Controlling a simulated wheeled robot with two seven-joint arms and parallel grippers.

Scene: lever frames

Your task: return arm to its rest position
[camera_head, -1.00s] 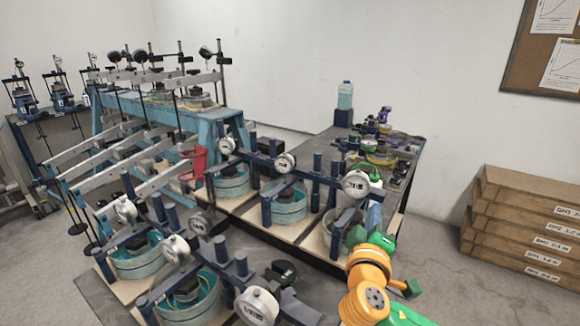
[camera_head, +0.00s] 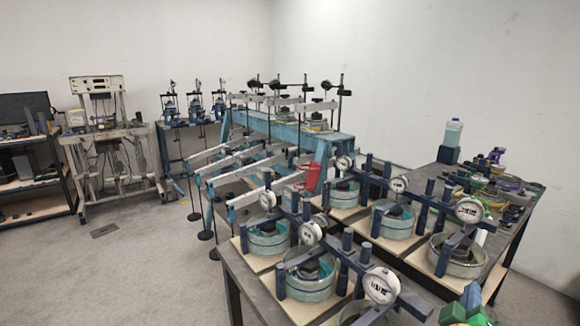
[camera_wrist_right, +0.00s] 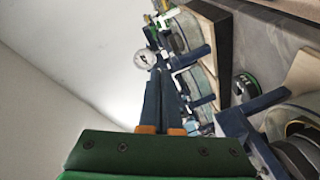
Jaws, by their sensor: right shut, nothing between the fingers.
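My right gripper shows at the bottom right edge of the head view (camera_head: 472,294), where only its blue fingers and a bit of green housing are in the picture. In the right wrist view its two dark blue fingers (camera_wrist_right: 164,76) lie close together with nothing between them, above the green housing. The fingers appear apart from the nearby test rigs, though the exact gap is hard to tell. Most of the right arm is out of the picture. My left gripper is in neither view.
Blue test rigs with dial gauges (camera_head: 381,284) and round cells crowd the dark table just left of the right gripper. A blue lever frame (camera_head: 335,145) stands behind. A bottle (camera_head: 453,133) is at the far right. Grey floor (camera_head: 130,265) is free at left.

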